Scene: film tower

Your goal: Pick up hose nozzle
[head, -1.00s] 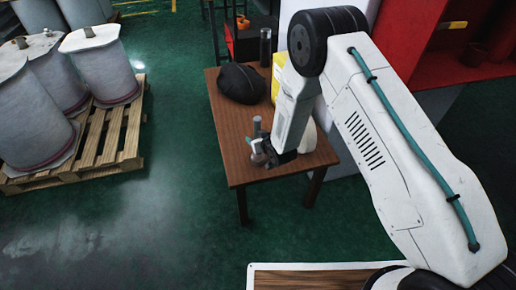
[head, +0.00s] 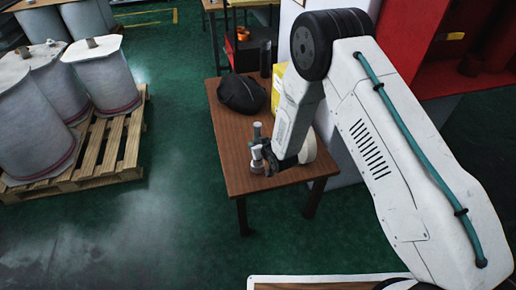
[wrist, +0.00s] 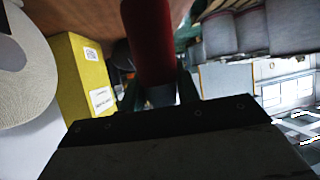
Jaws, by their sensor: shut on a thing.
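The hose nozzle shows in the wrist view as a red cylinder (wrist: 150,40) with a grey end, between the two fingers of my gripper (wrist: 160,92). My gripper is shut on it. In the head view my gripper (head: 270,158) is low over the near part of the brown table (head: 235,172). Grey and pale upright parts (head: 257,131) show just left of the fingers there. The red body is hidden in that view, and I cannot tell whether the nozzle still touches the table.
A black bag (head: 241,93) and a yellow box (head: 279,82) are on the table behind my gripper. A white rounded thing (head: 308,148) is close at its right. A pallet (head: 105,150) with large wrapped drums stands left. Open green floor lies between.

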